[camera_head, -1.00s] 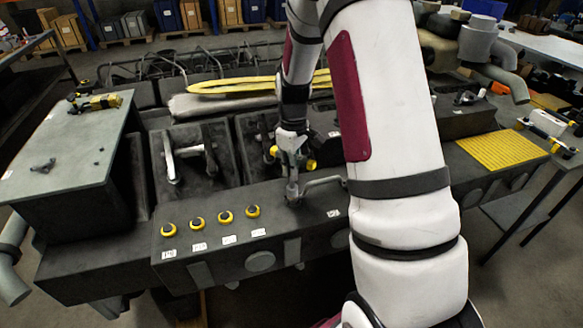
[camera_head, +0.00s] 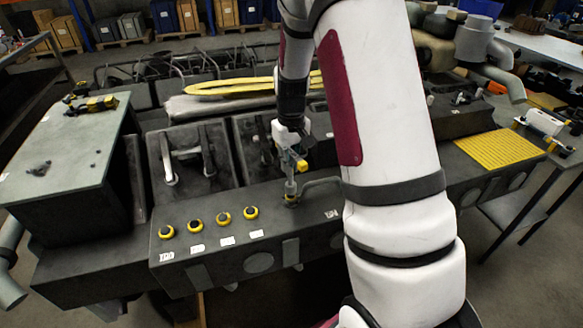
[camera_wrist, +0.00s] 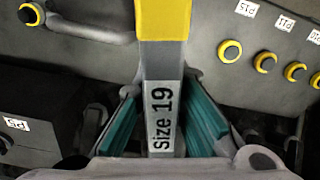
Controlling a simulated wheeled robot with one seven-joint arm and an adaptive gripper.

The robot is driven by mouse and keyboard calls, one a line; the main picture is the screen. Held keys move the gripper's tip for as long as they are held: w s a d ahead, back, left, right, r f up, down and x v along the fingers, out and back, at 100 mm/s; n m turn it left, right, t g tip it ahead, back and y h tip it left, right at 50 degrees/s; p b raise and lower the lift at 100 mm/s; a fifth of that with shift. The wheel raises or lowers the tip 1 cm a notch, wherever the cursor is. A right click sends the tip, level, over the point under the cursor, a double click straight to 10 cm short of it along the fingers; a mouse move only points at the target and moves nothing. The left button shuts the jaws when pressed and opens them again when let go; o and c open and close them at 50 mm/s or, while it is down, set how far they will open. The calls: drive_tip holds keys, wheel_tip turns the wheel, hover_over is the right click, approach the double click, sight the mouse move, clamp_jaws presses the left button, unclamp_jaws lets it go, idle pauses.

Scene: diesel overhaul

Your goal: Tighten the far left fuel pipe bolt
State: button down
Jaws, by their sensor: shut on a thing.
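My gripper (camera_head: 292,140) is shut on a tool with a yellow section (camera_head: 301,165) and a grey shaft. In the wrist view the tool (camera_wrist: 162,115) stands between my teal finger pads (camera_wrist: 162,125) and is labelled "Size 19". In the head view its shaft reaches down to a yellow-ringed bolt (camera_head: 291,203) at the left end of a grey fuel pipe (camera_head: 320,184). Whether it is fully seated cannot be told. In the wrist view the pipe (camera_wrist: 90,27) lies left of the tool, with a yellow-ringed end (camera_wrist: 30,14); the tool's tip is out of frame.
Several yellow-ringed round caps (camera_head: 223,218) with white labels line the front ledge to the left. An open dark bay (camera_head: 188,165) with a grey bracket lies behind them. A flat-topped block (camera_head: 65,150) stands at left. A yellow grid mat (camera_head: 500,147) lies at right.

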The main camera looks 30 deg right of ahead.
drive_tip(key=n+p, duration=0.1)
drive_tip(key=n, duration=0.7)
drive_tip(key=shift+n, duration=0.4)
drive_tip(key=n, duration=0.3)
drive_tip(key=shift+n, duration=0.3)
drive_tip(key=n, duration=0.4)
drive_tip(key=shift+n, duration=0.3)
drive_tip(key=n, duration=0.3)
drive_tip(key=shift+n, duration=0.3)
drive_tip(key=n, duration=0.4)
drive_tip(key=shift+n, duration=0.3)
drive_tip(key=n, duration=0.4)
drive_tip(key=shift+n, duration=0.3)
drive_tip(key=n, duration=0.3)
drive_tip(key=shift+n, duration=0.3)
drive_tip(key=shift+a+f, duration=0.1)
drive_tip(key=shift+f, duration=0.05)
